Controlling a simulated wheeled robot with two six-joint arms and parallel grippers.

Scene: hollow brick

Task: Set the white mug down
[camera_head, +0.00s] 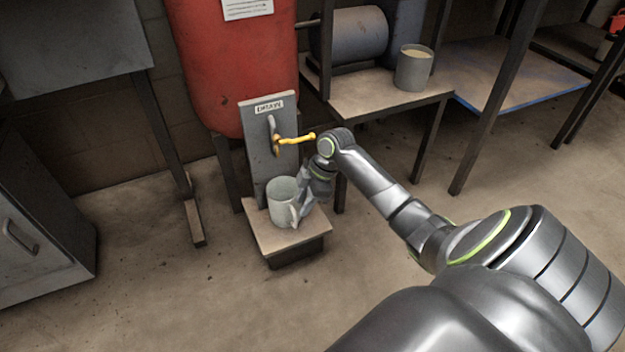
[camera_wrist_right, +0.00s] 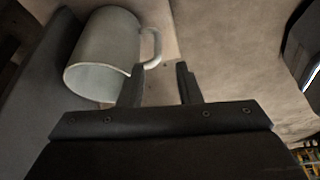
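The white mug (camera_head: 284,203) stands upright on the small low stand (camera_head: 262,235) under the drain tap (camera_head: 276,140), its handle towards my right arm. In the right wrist view the mug (camera_wrist_right: 103,52) is at the upper left, with its handle (camera_wrist_right: 154,47) just beyond the fingertips. My right gripper (camera_head: 301,214) is at the handle side of the mug, partly hidden by its own wrist. In the wrist view its fingers (camera_wrist_right: 160,70) are apart with an empty gap between them. My left gripper is not in view.
A red tank (camera_head: 232,65) with a yellow lever (camera_head: 298,140) rises behind the stand. A bench (camera_head: 385,98) at the back right holds a grey pot (camera_head: 414,68). A grey cabinet (camera_head: 40,225) stands at the left. The floor in front of the stand is clear.

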